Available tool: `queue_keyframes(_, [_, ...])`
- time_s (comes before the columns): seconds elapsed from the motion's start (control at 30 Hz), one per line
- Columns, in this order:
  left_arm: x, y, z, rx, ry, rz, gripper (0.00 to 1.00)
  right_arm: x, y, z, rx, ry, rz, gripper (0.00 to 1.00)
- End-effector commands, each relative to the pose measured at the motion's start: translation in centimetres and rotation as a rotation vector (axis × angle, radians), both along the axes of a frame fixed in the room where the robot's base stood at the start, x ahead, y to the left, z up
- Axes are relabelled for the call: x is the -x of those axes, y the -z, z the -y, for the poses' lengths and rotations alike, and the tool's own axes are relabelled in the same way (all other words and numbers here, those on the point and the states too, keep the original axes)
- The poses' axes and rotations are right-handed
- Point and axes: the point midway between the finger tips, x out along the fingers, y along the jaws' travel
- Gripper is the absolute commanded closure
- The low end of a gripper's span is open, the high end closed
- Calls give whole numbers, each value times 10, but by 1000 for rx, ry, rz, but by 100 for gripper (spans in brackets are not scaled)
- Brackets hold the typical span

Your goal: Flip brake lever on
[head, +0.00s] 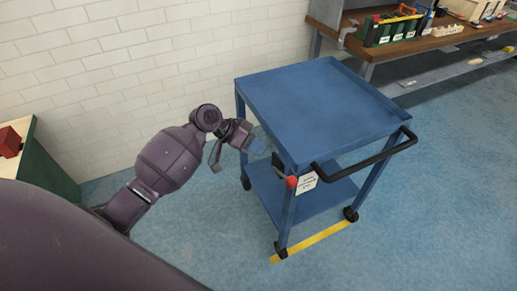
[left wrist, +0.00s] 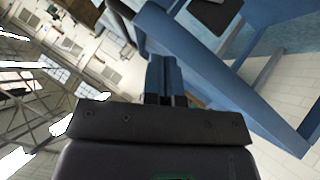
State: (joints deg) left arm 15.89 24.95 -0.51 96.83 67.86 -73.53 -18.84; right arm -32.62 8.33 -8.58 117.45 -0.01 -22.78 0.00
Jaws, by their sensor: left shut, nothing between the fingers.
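A blue two-shelf cart (head: 318,105) stands on the floor right of centre in the head view. Its brake lever has a red ball knob (head: 291,182) and a dark arm (head: 279,164), at the cart's near front leg. My left gripper (head: 261,141) is shut and empty, close to the cart's left side, up and left of the red knob. It looks apart from the lever, though contact with the cart is hard to tell. In the left wrist view the closed fingers (left wrist: 165,80) point toward the blue cart (left wrist: 205,75); the red knob does not show there. My right gripper is not in view.
A black push handle (head: 365,158) sticks out from the cart's front right. A white label (head: 306,182) hangs beside the knob. A yellow floor line (head: 312,242) runs by the wheels. A workbench (head: 430,42) stands behind right, a green cabinet (head: 50,165) at left. Floor at right is clear.

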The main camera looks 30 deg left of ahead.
Motion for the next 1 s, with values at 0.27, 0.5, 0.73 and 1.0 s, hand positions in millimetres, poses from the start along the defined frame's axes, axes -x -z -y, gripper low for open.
queue_keyframes(0.27, [-18, 33, 37, 4, 1, -2, 100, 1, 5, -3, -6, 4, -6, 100])
queue_keyframes(0.5, [-21, 62, 58, 1, 0, -5, 100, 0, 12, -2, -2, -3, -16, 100])
queue_keyframes(0.73, [-15, 79, 66, 0, -1, -1, 100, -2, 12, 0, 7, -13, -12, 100])
queue_keyframes(1.0, [-14, 81, 67, -1, 0, 1, 100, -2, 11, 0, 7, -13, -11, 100])
